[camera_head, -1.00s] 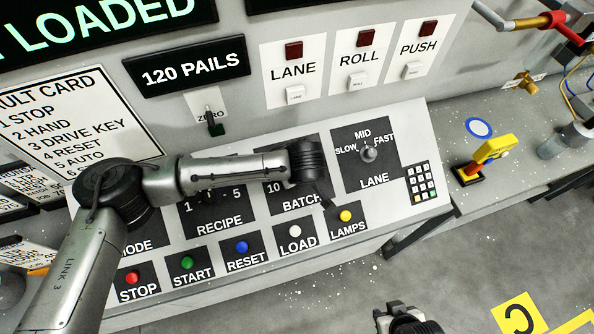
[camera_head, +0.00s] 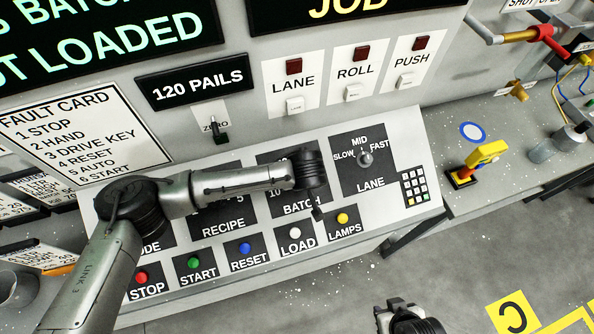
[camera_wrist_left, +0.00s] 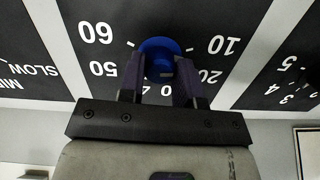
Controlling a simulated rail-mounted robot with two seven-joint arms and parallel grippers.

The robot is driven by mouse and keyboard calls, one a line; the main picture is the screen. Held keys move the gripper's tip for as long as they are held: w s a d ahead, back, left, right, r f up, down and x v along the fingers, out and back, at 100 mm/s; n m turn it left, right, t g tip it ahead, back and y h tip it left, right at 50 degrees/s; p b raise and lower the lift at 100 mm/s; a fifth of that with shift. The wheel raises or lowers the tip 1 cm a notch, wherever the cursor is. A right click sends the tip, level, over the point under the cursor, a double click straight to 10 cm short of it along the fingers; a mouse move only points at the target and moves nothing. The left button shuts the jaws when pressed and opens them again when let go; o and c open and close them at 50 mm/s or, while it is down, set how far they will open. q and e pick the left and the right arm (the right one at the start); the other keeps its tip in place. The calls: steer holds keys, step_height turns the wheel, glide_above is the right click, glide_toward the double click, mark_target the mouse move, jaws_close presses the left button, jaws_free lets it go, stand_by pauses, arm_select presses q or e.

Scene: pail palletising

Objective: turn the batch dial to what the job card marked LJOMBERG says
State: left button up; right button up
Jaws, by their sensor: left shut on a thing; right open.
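The blue batch dial (camera_wrist_left: 160,58) shows in the left wrist view on a black panel, its numbers upside down. I read 60, 50, 20 and 10; others are partly covered. A small pale mark sits low on the knob; its exact setting is unclear. My left gripper (camera_wrist_left: 158,78) is shut on the dial, one finger at each side. In the head view my left wrist hides the dial and part of the BATCH panel (camera_head: 300,208). My right gripper (camera_head: 394,309) is open and empty at the bottom edge. Several cards (camera_head: 42,187) stand at left; I cannot read LJOMBERG on any.
The sloped console carries the LANE selector (camera_head: 365,158), a keypad (camera_head: 416,187) and a row of coloured buttons, including LAMPS (camera_head: 342,218) close below my left wrist. A yellow-handled device (camera_head: 482,160) stands at right. The floor in front is open.

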arm_select(q)
steer(key=m+p, duration=0.6)
steer(key=p, duration=0.1)
steer(key=shift+r+y, duration=0.25)
steer(key=shift+y, duration=0.15)
steer(key=m+p, duration=0.3)
steer(key=m, duration=0.1)
steer(key=shift+d+f+m+y+p, duration=0.1)
steer(key=shift+m+y+p, duration=0.2)
steer(key=shift+p, duration=0.1)
steer(key=m+p, duration=0.2)
steer(key=m, duration=0.1)
steer(key=shift+m+t, duration=0.3)
steer(key=m+p, duration=0.2)
steer(key=m, duration=0.1)
steer(key=shift+m, duration=0.3)
steer(key=m+p, duration=0.2)
steer(key=m, duration=0.1)
steer(key=shift+f+m+t, duration=0.15)
steer(key=shift+m+t, duration=0.25)
steer(key=shift+s+m+p, duration=0.1)
steer(key=shift+m+p, duration=0.3)
steer(key=shift+m, duration=0.4)
steer(key=shift+f, duration=0.1)
steer(key=o, duration=0.9)
